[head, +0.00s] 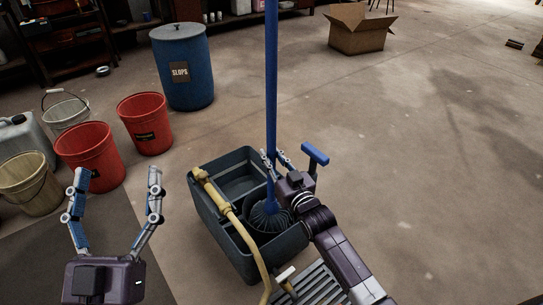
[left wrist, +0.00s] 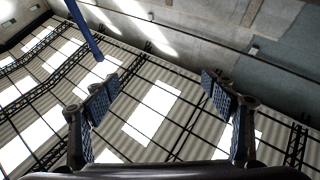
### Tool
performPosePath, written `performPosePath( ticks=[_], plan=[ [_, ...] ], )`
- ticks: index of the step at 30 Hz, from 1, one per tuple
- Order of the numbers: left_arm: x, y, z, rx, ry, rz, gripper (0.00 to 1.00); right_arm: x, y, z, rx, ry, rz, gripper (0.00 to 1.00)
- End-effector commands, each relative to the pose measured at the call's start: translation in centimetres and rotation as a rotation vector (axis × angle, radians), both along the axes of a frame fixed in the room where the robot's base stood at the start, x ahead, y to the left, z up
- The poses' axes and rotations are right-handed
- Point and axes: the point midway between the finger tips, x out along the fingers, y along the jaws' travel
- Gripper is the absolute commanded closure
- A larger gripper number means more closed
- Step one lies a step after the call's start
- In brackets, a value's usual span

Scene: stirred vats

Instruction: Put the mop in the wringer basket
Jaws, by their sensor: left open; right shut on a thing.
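The mop's blue handle (head: 271,90) stands upright, and its upper part also shows in the left wrist view (left wrist: 84,28). My right gripper (head: 275,158) is shut on the handle low down, above the grey mop bucket (head: 222,213). The mop's blue head (head: 268,217) is at the round dark wringer basket (head: 251,226) inside the bucket. Whether it rests on the bottom is hidden. My left gripper (head: 118,178) is open and empty, left of the bucket. Its fingers (left wrist: 160,95) also show open in the left wrist view.
A yellow hose (head: 229,213) hangs over the bucket's edge, by a floor grate (head: 323,285). A blue lever handle (head: 315,153) rises beside my right gripper. Red buckets (head: 146,125) and a blue slops drum (head: 184,65) stand behind left.

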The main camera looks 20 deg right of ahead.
Motion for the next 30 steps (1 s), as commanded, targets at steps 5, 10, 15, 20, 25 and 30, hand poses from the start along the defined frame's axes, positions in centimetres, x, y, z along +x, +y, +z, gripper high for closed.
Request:
performPosePath(
  ticks=[5, 10, 15, 20, 25, 30],
  plan=[
    [-0.2, 0.0, 0.3, -0.004, -0.014, -0.001, 0.23, 0.0, 0.0, -0.2, 0.000, 0.000, 0.000, 0.73],
    [-0.1, 0.0, 0.3, -0.004, -0.013, -0.001, 0.23, 0.0, 0.0, -0.2, 0.000, 0.000, 0.000, 0.63],
    [-0.1, 0.0, 0.2, -0.004, -0.012, -0.001, 0.23, 0.0, 0.0, -0.1, 0.000, 0.000, 0.000, 0.63],
    [0.2, 0.0, -0.2, 0.004, 0.018, 0.001, 0.23, -0.3, 0.0, 0.1, 0.000, 0.002, 0.000, 0.63],
    [1.4, 0.1, -3.0, 0.044, 0.158, 0.010, 0.23, -2.2, -0.3, 0.1, 0.000, 0.003, 0.000, 0.63],
    [2.3, 0.4, -6.9, 0.093, 0.339, 0.021, 0.23, -4.9, -0.7, 0.1, -0.001, 0.004, -0.001, 0.63]
  ],
)
